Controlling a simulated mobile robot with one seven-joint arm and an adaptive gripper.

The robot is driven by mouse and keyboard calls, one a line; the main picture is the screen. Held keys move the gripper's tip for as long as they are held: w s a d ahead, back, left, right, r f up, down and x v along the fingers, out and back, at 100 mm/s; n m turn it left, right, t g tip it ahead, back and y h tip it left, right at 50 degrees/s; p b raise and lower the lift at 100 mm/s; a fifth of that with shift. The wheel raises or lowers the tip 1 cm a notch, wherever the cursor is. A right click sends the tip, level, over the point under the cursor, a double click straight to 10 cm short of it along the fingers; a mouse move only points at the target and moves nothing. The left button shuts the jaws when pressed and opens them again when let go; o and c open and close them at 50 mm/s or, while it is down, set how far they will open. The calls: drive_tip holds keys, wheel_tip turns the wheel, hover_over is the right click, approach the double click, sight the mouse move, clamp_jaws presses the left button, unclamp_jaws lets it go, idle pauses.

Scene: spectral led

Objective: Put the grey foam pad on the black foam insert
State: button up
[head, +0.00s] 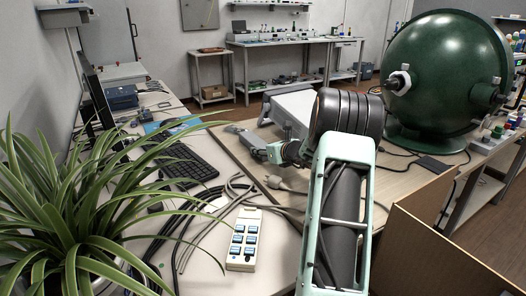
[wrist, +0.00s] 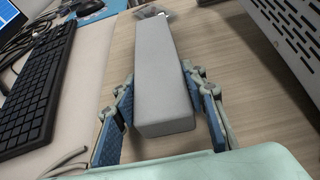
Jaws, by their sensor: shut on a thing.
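The grey foam pad (wrist: 160,70) is a long, plain block between the two blue-padded fingers of my gripper (wrist: 158,84) in the wrist view. My gripper is shut on its sides, and the pad's length points away from the wrist. In the head view my gripper (head: 264,152) is over the wooden table, with the pad's far end (head: 239,131) beyond it. I cannot tell whether the pad touches the table. I cannot make out the black foam insert in either view.
A perforated grey metal case (head: 292,106) stands close to the right of my gripper. A black keyboard (head: 187,160) lies to the left, with loose cables and a white power strip (head: 244,240) nearer. A large green sphere (head: 446,75) stands at right, a plant (head: 70,200) at left.

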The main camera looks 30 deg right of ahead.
drive_tip(key=shift+f, duration=0.1)
drive_tip(key=o, duration=0.9)
